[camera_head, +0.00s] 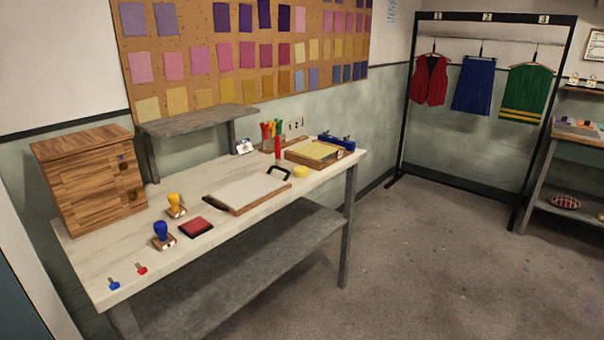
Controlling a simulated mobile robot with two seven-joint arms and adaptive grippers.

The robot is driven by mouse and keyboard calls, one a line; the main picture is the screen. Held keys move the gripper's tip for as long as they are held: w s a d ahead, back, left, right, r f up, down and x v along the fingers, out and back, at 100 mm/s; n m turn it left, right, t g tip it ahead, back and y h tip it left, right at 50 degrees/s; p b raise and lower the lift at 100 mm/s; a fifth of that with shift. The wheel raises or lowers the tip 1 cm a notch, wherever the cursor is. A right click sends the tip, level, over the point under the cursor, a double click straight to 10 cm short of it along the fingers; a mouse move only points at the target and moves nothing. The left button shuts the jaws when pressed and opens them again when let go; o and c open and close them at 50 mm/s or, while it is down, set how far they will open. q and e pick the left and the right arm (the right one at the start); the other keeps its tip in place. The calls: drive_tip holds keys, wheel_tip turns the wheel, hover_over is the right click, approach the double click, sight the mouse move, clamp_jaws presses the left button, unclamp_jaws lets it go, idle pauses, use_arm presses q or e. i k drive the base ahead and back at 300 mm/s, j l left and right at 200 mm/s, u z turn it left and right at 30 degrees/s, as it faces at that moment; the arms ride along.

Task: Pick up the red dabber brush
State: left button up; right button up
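A holder (265,145) at the back of the workbench (100,255) holds several upright sticks with coloured ends. Red, green and yellow show among them; they are too small to tell whether one is the red dabber brush. A separate upright red piece (278,148) stands just in front of the holder. A small red-headed item (141,268) lies near the bench's front left edge, beside a similar blue one (114,284); both look like keys or small brushes. Neither of my grippers is in view.
On the bench are a wooden cabinet (90,180), blue stamp (162,234), yellow stamp (175,203), red ink pad (195,227), clipboard (245,193), wooden tray (315,153) and raised shelf (200,120). A garment rack (404,110) stands right. Floor before the bench is clear.

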sight(277, 147)
drive_tip(key=i+l+u, duration=0.15)
drive_tip(key=u, duration=0.2)
drive_tip(key=i+l+u, duration=0.1)
drive_tip(key=u, duration=0.25)
drive_tip(key=l+u, duration=0.35)
